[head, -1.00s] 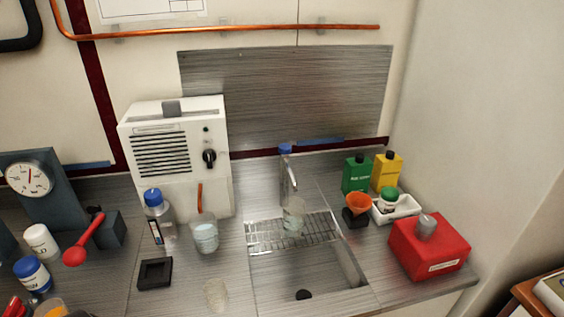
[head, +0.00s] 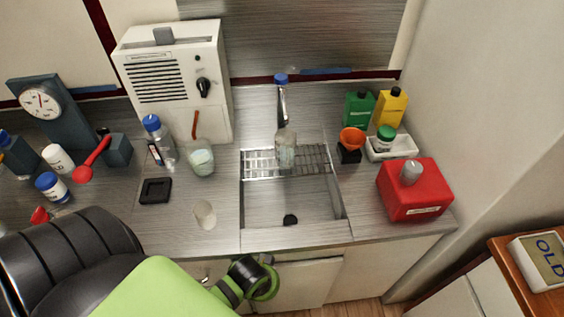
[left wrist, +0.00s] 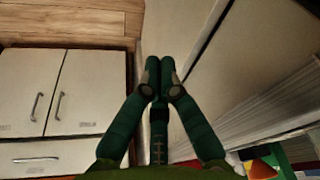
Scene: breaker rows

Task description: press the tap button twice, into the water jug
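The tap (head: 283,105) stands behind the sink, with a blue button (head: 281,78) on top. A clear vessel (head: 286,150) stands below its spout on the wire rack (head: 315,160); I take it for the water jug. Another clear vessel holding pale liquid (head: 200,160) stands left of the sink. My left gripper (left wrist: 160,75) is shut and empty in the left wrist view, pointing past cabinet fronts, away from the tap. In the head view my left arm enters at the lower left, in front of the counter; its fingertips do not show. My right gripper is not in view.
A blue-capped bottle (head: 158,140) and a small clear beaker (head: 205,214) stand left of the sink (head: 280,205). Green (head: 357,110) and yellow (head: 391,106) bottles, an orange funnel (head: 351,138) and a red box (head: 415,190) stand to its right. The sink's front is clear.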

